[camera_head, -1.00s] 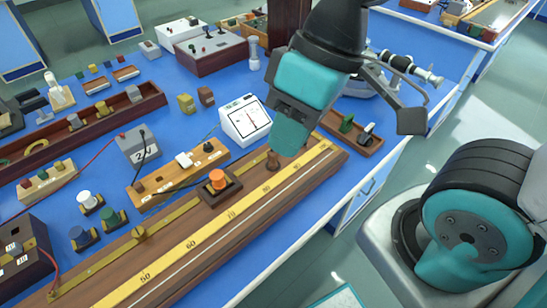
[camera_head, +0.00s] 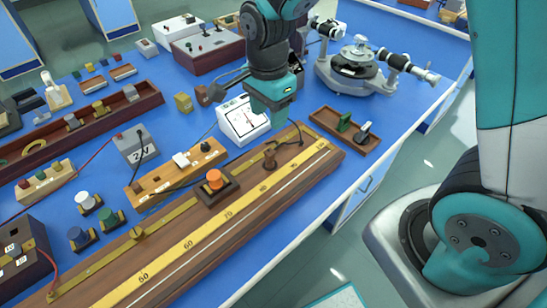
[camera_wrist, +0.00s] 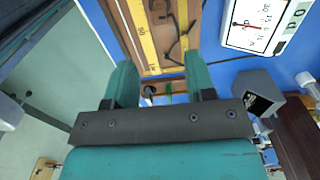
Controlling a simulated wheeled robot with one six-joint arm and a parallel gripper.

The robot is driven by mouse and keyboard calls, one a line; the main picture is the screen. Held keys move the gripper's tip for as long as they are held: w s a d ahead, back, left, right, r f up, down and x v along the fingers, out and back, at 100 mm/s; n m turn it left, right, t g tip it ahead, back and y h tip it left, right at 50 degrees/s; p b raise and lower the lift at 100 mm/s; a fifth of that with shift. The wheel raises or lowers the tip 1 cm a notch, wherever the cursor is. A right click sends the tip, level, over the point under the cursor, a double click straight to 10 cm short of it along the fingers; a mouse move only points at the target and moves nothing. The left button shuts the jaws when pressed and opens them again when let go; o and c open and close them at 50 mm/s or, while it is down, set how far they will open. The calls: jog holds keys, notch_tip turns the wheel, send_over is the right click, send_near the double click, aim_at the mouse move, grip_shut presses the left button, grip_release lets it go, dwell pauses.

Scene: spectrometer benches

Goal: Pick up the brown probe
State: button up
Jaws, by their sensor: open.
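The brown probe (camera_head: 270,157), a small dark-brown knobbed piece, stands upright on the wooden metre bridge (camera_head: 318,163) beside its yellow scale, near the far end. My gripper (camera_head: 270,121) points down above and slightly behind it in the head view, apart from it. In the wrist view my gripper (camera_wrist: 160,78) shows two teal fingers spread apart, with nothing between them. A dark brown shape at that view's top edge looks like the probe (camera_wrist: 159,7), only partly seen.
A white meter (camera_head: 240,122) stands close to the left of my gripper. A wooden tray (camera_head: 325,117) with small green and metal parts lies to the right, and a spectrometer (camera_head: 355,70) stands behind it. An orange-knobbed block (camera_head: 214,181) sits along the bridge.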

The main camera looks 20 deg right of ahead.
aim_at(269, 151)
notch_tip(269, 151, down, 14)
jog(key=shift+w+r+p, duration=0.15)
jog(key=shift+p, duration=0.75)
grip_shut()
